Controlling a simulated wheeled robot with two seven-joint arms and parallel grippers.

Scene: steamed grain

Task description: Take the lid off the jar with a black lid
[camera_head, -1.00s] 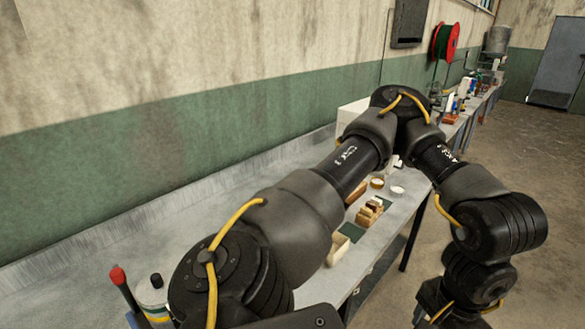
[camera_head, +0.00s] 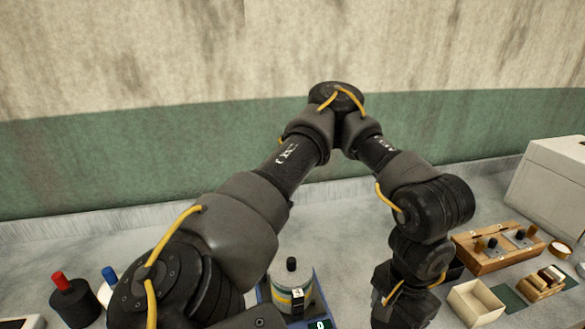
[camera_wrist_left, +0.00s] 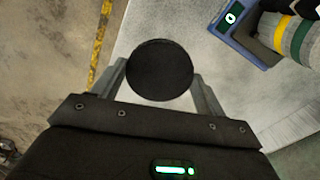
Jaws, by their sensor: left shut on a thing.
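In the left wrist view my left gripper (camera_wrist_left: 160,74) is shut on a round black lid (camera_wrist_left: 160,68), seen from its flat top. The lid hides whatever is below it, so I cannot tell whether a jar hangs under it. It shows over the bench near its edge. In the head view my left arm arches up and back down at the right, and its gripper is cut off by the bottom edge. My right gripper is not in view.
A striped container (camera_head: 291,283) with a black knob stands on a blue scale (camera_head: 321,313); the scale also shows in the wrist view (camera_wrist_left: 243,47). Dark red-knobbed (camera_head: 75,303) and blue-knobbed bottles stand left. A wooden box (camera_head: 482,262) and cream tray (camera_head: 475,306) sit right.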

